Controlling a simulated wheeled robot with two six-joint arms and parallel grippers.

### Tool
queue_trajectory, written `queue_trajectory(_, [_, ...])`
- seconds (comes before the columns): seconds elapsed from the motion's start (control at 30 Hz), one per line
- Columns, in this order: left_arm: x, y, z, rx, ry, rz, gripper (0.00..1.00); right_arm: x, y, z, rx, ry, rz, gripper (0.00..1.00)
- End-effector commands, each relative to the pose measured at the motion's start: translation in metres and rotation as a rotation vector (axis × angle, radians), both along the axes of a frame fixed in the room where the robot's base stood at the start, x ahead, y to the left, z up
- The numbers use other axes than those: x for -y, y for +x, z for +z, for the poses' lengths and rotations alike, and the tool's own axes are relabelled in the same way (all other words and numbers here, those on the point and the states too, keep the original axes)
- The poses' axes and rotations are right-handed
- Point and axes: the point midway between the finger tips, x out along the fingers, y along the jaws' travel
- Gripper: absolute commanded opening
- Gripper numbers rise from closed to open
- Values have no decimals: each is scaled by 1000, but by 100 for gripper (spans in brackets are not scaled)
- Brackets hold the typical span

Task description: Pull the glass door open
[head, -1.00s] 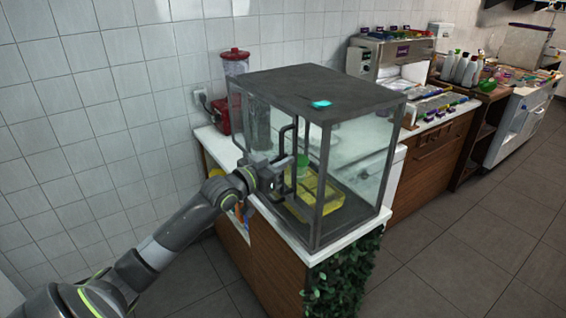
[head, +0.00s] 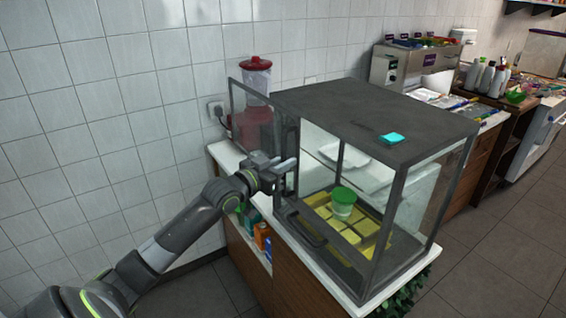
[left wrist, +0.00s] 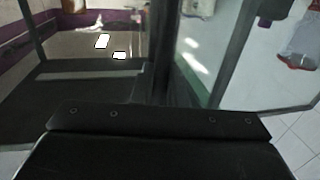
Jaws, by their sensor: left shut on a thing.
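The glass case (head: 370,108) has a dark frame and dark top and stands on the white counter. Its framed glass door (head: 238,108) stands open, out to the left of the case. My left gripper (head: 287,172) is shut on the door's handle at the front left of the case; the fingers hide most of the grip. In the left wrist view the dark gripper body (left wrist: 155,125) fills the bottom, with the glass pane (left wrist: 210,45) to the right. My right gripper is not in view.
Inside the case are a yellow tray (head: 372,228) and a green-lidded cup (head: 343,203). A red-lidded jar (head: 257,77) stands behind the door near the wall. Colourful packs (head: 262,236) sit on a shelf below the counter. Floor at the lower left is clear.

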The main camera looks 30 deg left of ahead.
Motion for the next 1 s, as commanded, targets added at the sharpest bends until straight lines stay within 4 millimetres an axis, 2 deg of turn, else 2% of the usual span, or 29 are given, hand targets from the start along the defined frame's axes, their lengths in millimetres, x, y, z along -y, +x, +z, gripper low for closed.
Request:
queue_trajectory(0.07, [0,0,-1,-3,1,0,0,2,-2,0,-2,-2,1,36])
queue_trajectory(0.1, [0,0,-1,-3,1,0,15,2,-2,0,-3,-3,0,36])
queue_trajectory(0.2, [0,0,-1,-3,1,0,28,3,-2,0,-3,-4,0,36])
queue_trajectory(0.23, [0,0,-1,-3,1,0,29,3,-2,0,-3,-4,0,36])
queue_trajectory(0.5, [0,-1,0,-2,1,0,29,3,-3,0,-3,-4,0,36])
queue_trajectory(0.63, [-2,-8,-1,-3,3,1,29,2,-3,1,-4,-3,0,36])
queue_trajectory(0.8, [-6,-32,-1,-5,7,-2,29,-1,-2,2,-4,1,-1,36])
queue_trajectory(1.0, [-12,-63,2,-5,5,0,29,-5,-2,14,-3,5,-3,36])
